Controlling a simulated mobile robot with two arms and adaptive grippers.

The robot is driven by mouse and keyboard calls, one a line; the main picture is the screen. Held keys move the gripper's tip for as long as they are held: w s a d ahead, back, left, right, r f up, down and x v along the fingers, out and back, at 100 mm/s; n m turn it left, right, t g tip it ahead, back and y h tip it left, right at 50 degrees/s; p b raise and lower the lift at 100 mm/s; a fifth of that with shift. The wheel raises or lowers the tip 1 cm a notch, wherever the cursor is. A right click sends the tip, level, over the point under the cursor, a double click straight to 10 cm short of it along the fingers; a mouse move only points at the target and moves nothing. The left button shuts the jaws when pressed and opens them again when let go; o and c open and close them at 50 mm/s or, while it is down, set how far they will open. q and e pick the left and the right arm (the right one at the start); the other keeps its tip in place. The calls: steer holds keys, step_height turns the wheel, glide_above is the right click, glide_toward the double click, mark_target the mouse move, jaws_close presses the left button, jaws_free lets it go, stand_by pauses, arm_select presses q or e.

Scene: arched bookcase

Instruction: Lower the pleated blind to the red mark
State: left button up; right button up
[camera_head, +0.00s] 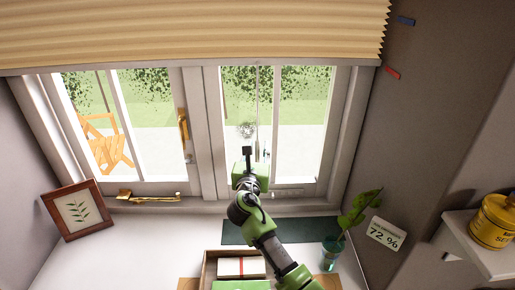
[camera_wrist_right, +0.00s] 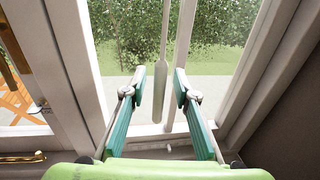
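The tan pleated blind (camera_head: 190,30) hangs across the top of the window in the head view. Its bottom rail sits a little above the red mark (camera_head: 391,73) on the right wall. A thin pale cord (camera_head: 257,100) hangs below it in front of the right pane. In the right wrist view, a long pale pull (camera_wrist_right: 161,80) shows between the fingertips, with no clear contact. My right gripper (camera_head: 248,152) is low in front of the window; its fingers (camera_wrist_right: 157,90) stand open. My left gripper is not in view.
A blue mark (camera_head: 406,20) is higher on the wall. The sill area holds a framed leaf picture (camera_head: 77,210), a plant in a glass (camera_head: 331,253) and a box (camera_head: 209,272). A shelf (camera_head: 483,250) with a yellow tin (camera_head: 494,222) juts out at right. Brass window handles (camera_head: 183,130) stick out.

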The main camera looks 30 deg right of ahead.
steer(key=shift+a, duration=0.1)
steer(key=v, duration=1.2)
